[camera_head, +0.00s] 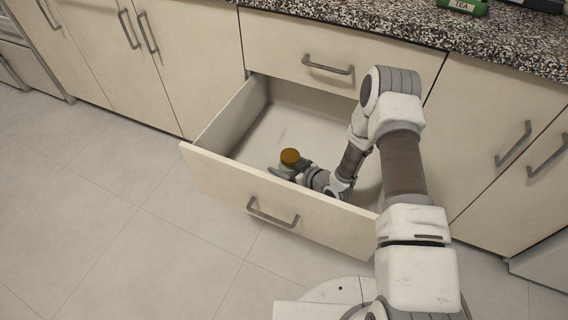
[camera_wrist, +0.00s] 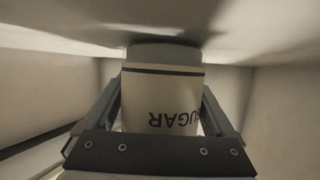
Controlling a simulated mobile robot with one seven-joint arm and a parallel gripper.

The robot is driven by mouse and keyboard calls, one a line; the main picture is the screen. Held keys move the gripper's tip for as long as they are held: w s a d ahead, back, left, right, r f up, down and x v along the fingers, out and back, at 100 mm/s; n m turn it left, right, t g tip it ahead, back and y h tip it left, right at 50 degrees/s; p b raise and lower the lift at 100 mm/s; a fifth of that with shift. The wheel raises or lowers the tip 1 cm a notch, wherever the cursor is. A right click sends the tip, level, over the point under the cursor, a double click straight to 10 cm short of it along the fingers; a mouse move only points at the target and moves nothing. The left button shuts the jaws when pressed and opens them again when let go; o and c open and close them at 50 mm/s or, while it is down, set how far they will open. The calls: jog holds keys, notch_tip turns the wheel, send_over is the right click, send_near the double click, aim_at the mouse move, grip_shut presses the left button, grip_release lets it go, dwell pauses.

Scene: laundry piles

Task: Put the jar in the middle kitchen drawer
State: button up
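The jar (camera_head: 290,157) shows in the head view as a brown-orange lid inside the open middle drawer (camera_head: 222,178), close to the drawer's front panel. In the wrist view the jar (camera_wrist: 162,95) has a cream label reading "SUGAR", upside down in the picture. My gripper (camera_head: 287,172) reaches down into the drawer at the jar. In the wrist view its fingers (camera_wrist: 160,108) stand on both sides of the jar and appear to touch it. The jar's far end is against or very near a pale drawer surface; I cannot tell whether it touches.
The drawer above (camera_head: 328,68) is closed. Cabinet doors (camera_head: 500,150) on both sides are closed. A speckled countertop (camera_head: 400,25) runs above, with a green tea container (camera_head: 462,6) on it. The rest of the open drawer looks empty. Tiled floor (camera_head: 120,220) is clear in front.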

aim_at(290, 166)
jog(key=shift+o, duration=0.4)
jog(key=shift+r, duration=0.2)
jog(key=p+v, duration=0.2)
jog(key=v, duration=0.5)
jog(key=shift+s+d+p, duration=0.15)
jog(key=shift+d+p, duration=0.05)
jog(key=shift+p, duration=0.2)
